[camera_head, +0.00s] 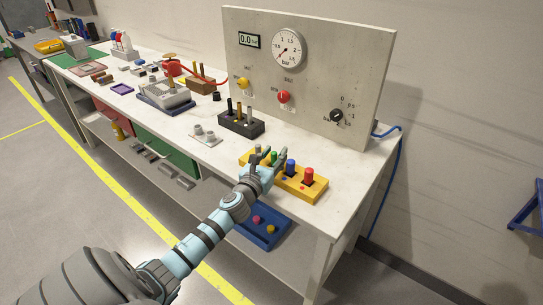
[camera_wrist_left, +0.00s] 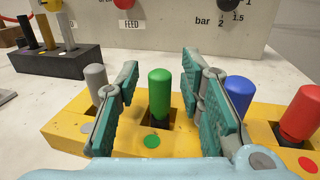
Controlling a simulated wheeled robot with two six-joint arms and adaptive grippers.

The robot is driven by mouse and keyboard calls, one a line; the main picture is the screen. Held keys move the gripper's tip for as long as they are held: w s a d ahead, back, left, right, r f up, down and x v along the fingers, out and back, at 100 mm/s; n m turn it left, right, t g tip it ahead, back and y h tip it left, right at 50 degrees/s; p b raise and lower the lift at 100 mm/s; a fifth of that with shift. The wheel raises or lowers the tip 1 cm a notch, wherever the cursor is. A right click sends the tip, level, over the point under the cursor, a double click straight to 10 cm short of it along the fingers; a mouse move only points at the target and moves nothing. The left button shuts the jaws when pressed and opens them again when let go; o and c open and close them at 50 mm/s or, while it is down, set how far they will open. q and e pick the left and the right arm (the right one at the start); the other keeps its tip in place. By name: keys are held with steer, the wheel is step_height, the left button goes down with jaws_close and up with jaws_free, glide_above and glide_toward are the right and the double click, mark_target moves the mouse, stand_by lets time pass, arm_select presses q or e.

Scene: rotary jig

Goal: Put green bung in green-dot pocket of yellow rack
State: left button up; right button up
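The yellow rack (camera_wrist_left: 190,140) fills the lower part of the left wrist view; it also shows on the bench in the head view (camera_head: 313,189). The green bung (camera_wrist_left: 160,92) stands upright with its lower end in a dark pocket behind the green dot (camera_wrist_left: 152,141). Its top also shows in the head view (camera_head: 274,156). My left gripper (camera_wrist_left: 163,105) is open, with a teal-padded finger on each side of the green bung and a gap on both sides. It also shows above the rack in the head view (camera_head: 271,155). My right gripper is not in view.
Grey (camera_wrist_left: 96,82), blue (camera_wrist_left: 238,97) and red (camera_wrist_left: 298,112) bungs stand in the same rack. A dark block with pegs (camera_head: 240,126) lies left of the rack. A gauge panel (camera_head: 330,80) stands behind. A blue tray (camera_head: 262,230) sits below the bench top.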

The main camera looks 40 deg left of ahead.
arm_select(q)
steer(key=shift+s+r, duration=0.2)
steer(key=v, duration=1.1)
steer(key=shift+s, duration=0.3)
